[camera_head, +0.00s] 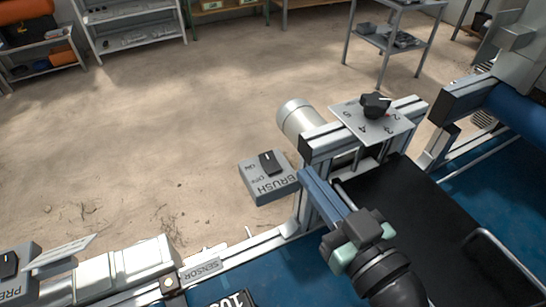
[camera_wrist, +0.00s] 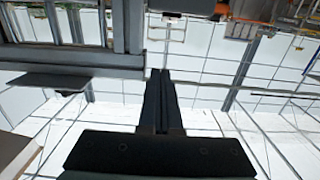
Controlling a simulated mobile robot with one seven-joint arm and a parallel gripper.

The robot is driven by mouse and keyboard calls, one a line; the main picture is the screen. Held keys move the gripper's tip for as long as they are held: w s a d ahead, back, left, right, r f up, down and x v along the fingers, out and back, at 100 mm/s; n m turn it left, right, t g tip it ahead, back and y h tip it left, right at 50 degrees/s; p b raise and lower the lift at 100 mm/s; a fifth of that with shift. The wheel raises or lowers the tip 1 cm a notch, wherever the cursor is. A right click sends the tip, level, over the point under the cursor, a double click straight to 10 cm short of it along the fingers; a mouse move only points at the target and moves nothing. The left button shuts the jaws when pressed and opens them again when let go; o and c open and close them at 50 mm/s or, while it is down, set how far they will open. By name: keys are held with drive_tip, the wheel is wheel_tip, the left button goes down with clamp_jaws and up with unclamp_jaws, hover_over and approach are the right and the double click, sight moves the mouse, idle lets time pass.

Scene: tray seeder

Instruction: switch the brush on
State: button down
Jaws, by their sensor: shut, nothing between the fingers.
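The brush switch is a grey box (camera_head: 262,186) marked BRUSH, left of the machine's upright in the head view. Its black knob (camera_head: 267,163) stands on top, and small lettering beside it looks upside down. I cannot tell the knob's setting for sure. My gripper (camera_head: 302,174) reaches in from the lower right, its long fingers shut and empty. The fingertips are near the right end of the box; touching or apart is unclear. In the wrist view my gripper (camera_wrist: 160,73) shows two dark fingers together, and the brush knob is not seen there.
A SENSOR label (camera_head: 201,269) and another knob box (camera_head: 12,270) are at lower left.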

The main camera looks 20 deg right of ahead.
drive_tip(key=p, duration=0.2)
hover_over(278, 163)
drive_tip(key=s, duration=0.2)
drive_tip(key=shift+w, duration=0.25)
drive_tip(key=f, duration=0.1)
drive_tip(key=w+f, duration=0.1)
drive_tip(key=f, duration=0.1)
drive_tip(key=shift+w+f, duration=0.3)
drive_tip(key=shift+f, duration=0.4)
drive_tip(key=shift+r, duration=0.1)
